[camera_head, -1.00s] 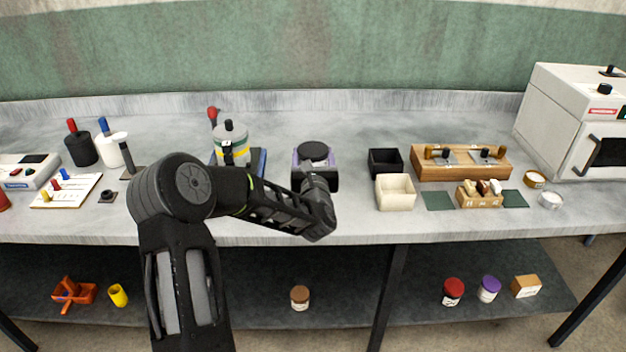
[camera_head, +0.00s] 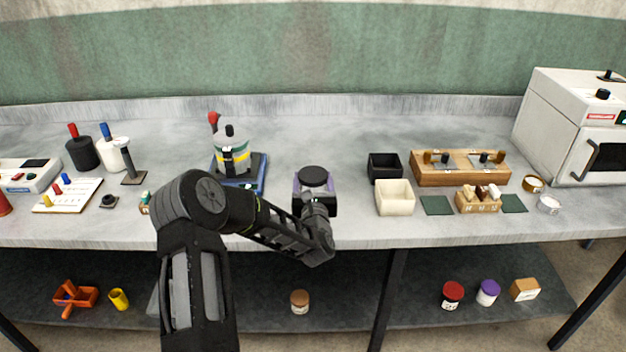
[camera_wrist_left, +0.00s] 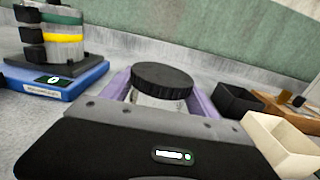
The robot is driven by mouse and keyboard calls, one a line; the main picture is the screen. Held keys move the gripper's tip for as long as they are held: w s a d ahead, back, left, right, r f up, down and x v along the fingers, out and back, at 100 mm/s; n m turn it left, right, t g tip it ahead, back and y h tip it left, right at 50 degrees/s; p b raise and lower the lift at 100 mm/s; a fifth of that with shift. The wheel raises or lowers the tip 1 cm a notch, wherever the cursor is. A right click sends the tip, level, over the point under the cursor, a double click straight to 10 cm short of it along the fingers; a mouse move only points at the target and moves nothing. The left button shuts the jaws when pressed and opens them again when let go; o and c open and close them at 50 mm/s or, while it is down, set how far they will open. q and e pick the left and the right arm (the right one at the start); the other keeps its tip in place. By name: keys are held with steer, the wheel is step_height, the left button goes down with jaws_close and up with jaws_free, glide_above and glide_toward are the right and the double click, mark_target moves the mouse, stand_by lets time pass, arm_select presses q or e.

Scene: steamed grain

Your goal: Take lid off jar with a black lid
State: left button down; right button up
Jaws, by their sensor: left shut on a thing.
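The jar with a black lid (camera_head: 313,176) stands on the bench in the middle of the head view, with my left gripper (camera_head: 314,190) at it. In the left wrist view the ribbed black lid (camera_wrist_left: 162,79) sits above the clear jar body (camera_wrist_left: 158,101), with purple finger parts of my left gripper (camera_wrist_left: 160,95) on both sides. The gripper is shut on the jar, around the body below the lid as far as I can see. The lower jar is hidden by the gripper. My right gripper is not in view.
A blue-based device (camera_head: 240,172) stands left of the jar. A black bin (camera_head: 384,165) and a cream bin (camera_head: 394,197) stand close on its right. A wooden rack (camera_head: 461,167) and a white oven (camera_head: 573,125) are farther right. Bench behind the jar is clear.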

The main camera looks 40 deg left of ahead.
mark_target(313, 188)
arm_select(q)
steer(key=shift+f, duration=0.1)
steer(key=c, duration=0.6)
jaws_free()
steer(key=shift+c, duration=0.2)
steer(key=o, duration=0.4)
steer(key=b+v, duration=0.1)
steer(key=v, duration=0.3)
steer(key=shift+s+d+b, duration=0.15)
steer(key=shift+d+b, duration=0.05)
steer(key=shift+b, duration=0.1)
steer(key=b+v, duration=0.6)
steer(key=shift+s+d, duration=0.2)
steer(key=shift+s, duration=0.05)
steer(key=shift+s+d, duration=0.25)
steer(key=shift+s, duration=0.15)
